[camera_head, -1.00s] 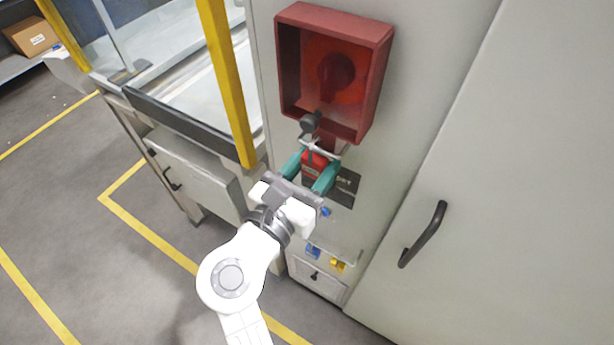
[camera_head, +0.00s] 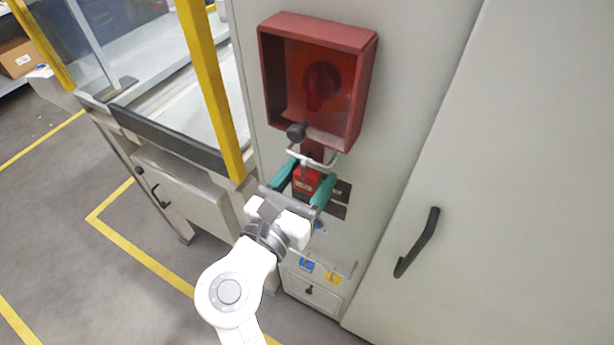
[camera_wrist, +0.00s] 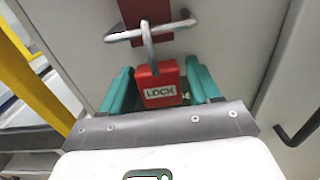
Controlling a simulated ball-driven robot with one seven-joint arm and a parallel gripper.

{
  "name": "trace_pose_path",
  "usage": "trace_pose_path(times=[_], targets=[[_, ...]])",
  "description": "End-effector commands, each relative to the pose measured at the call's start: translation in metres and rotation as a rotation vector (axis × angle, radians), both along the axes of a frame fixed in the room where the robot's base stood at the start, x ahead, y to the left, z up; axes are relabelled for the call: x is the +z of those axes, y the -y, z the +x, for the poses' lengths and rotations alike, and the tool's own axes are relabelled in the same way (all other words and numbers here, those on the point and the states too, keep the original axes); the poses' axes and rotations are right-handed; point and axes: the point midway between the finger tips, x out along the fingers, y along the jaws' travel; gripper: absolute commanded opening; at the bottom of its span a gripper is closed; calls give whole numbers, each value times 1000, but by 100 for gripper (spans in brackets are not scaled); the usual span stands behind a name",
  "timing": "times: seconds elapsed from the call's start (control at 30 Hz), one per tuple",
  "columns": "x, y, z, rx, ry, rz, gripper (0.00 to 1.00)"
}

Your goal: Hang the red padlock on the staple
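The red padlock (camera_wrist: 159,86), marked LOCK, sits upright between the teal fingers of my gripper (camera_wrist: 160,78), which appear closed on its sides. It also shows in the head view (camera_head: 306,181) just below the staple. The staple (camera_wrist: 174,27) is a pale metal bar across a dark red plate under the red box. The padlock's metal shackle (camera_wrist: 149,46) rises in front of the bar and its top reaches above it. Whether the shackle's far leg passes behind the bar is hidden. My gripper (camera_head: 305,188) points up at the cabinet face.
An open-fronted red box (camera_head: 318,80) with a red rotary handle is just above the staple, and a dark round knob (camera_head: 297,131) is close by. A black door handle (camera_head: 418,243) is at right. A yellow post (camera_head: 211,90) stands at left.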

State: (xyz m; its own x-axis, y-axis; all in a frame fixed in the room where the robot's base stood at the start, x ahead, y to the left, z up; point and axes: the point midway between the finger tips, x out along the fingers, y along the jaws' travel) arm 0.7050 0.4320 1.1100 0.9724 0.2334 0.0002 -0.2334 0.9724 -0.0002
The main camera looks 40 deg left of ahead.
Motion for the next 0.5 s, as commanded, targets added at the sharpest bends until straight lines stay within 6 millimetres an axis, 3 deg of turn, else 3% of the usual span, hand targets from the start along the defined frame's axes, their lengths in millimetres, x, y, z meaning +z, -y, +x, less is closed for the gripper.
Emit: trace_pose_path(times=[0.13,0.5], targets=[[0,0,0,0,0,0,76],[-1,2,-9,1,0,0,77]])
